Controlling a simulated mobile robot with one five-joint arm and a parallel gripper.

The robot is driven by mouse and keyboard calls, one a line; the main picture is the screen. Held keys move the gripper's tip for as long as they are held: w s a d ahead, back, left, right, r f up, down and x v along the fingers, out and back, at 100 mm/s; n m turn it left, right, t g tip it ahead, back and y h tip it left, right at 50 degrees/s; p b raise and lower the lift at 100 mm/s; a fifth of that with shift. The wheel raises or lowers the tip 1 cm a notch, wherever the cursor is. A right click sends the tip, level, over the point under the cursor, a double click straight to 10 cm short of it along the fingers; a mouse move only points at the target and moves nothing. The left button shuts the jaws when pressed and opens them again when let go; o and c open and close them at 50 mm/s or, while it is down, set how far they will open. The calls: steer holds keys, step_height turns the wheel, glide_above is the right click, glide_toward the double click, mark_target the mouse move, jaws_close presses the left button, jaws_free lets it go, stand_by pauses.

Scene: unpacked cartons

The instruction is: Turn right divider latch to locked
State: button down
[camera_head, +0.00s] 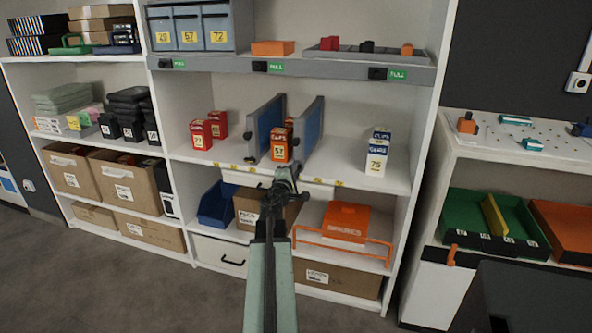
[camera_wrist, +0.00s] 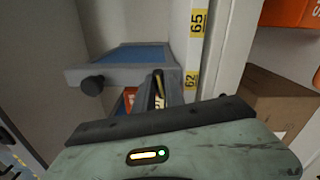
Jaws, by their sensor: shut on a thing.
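Two blue dividers with grey frames stand on the middle shelf, the left divider (camera_head: 262,128) and the right divider (camera_head: 312,125). An orange carton (camera_head: 281,146) marked 57 stands between them. My gripper (camera_head: 286,175) is at the shelf's front edge, low before the right divider, and is shut on the right divider latch, which it mostly hides. The latch's angle cannot be told. In the wrist view, a grey-framed blue divider (camera_wrist: 140,54) with a dark knob (camera_wrist: 92,85) shows beyond my gripper body, whose fingertips are hidden there.
Red cartons (camera_head: 203,134) stand left of the dividers and a white-and-blue carton (camera_head: 377,155) stands to the right. Below are a blue bin (camera_head: 216,204) and an orange case (camera_head: 345,220). The shelf between the right divider and white carton is clear.

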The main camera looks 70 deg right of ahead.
steer(key=shift+a+f+m, duration=0.1)
steer(key=shift+m, duration=1.1)
steer(key=c, duration=1.4)
jaws_free()
